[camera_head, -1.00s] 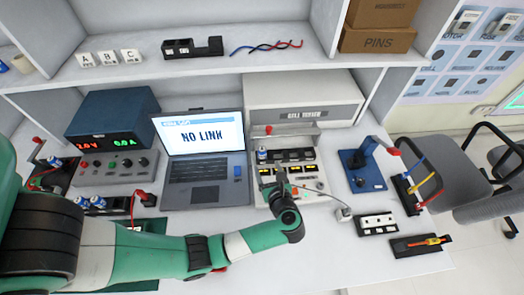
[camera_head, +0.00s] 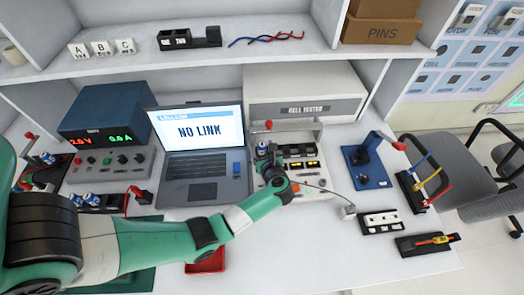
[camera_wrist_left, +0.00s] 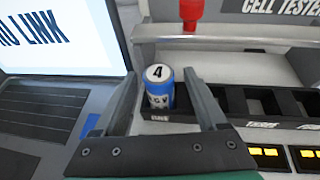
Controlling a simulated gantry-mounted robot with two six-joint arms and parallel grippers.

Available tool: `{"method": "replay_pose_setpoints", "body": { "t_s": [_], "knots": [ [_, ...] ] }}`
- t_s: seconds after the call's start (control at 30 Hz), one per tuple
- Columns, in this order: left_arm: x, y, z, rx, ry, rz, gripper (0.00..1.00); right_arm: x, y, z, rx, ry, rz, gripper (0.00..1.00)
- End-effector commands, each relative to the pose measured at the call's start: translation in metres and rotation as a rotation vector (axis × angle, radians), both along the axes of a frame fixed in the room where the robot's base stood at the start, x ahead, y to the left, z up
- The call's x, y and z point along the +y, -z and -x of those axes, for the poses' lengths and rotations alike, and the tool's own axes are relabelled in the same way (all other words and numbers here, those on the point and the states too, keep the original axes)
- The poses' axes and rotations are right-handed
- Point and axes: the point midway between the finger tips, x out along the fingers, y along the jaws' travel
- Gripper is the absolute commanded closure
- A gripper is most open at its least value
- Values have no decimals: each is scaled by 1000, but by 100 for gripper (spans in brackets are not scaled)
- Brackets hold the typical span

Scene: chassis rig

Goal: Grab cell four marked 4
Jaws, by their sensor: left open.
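The cell marked 4 (camera_wrist_left: 160,88) is blue and white with a 4 on its pale top. It stands upright at the left end of the cell tester's black slot row (camera_wrist_left: 262,105). In the head view the cell (camera_head: 262,147) shows just past my gripper. My left gripper (camera_wrist_left: 161,100) is open, with one finger on each side of the cell; I cannot tell whether either finger touches it. In the head view the left gripper (camera_head: 270,164) is over the tester's left side and its fingers are partly hidden. My right gripper is not in view.
The tester's metal bar with a red knob (camera_wrist_left: 191,12) is just behind the cell. The laptop (camera_head: 203,165) is close on the left. A blue press (camera_head: 368,165) stands to the right. A red tray (camera_head: 207,262) lies under my forearm. Shelves hang overhead.

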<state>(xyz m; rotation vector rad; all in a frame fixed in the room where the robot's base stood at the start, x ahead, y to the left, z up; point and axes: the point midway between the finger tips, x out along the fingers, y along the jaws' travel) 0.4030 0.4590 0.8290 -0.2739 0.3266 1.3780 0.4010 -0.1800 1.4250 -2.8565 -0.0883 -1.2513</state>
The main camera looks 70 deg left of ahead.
Motion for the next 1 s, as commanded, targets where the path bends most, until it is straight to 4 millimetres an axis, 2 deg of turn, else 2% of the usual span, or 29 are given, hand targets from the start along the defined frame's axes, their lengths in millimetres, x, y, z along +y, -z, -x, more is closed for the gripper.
{"method": "replay_pose_setpoints", "body": {
  "t_s": [0.07,0.4,0.47,0.83,1.0],
  "knots": [
    [0,0,0,0,0,0,29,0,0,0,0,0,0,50],
    [0,0,0,0,0,0,90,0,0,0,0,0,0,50],
    [-1,0,0,0,0,0,100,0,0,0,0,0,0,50],
    [0,-2,0,-1,0,0,100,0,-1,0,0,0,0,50],
    [0,-15,0,-3,-1,-1,100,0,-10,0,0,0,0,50]
  ]
}}
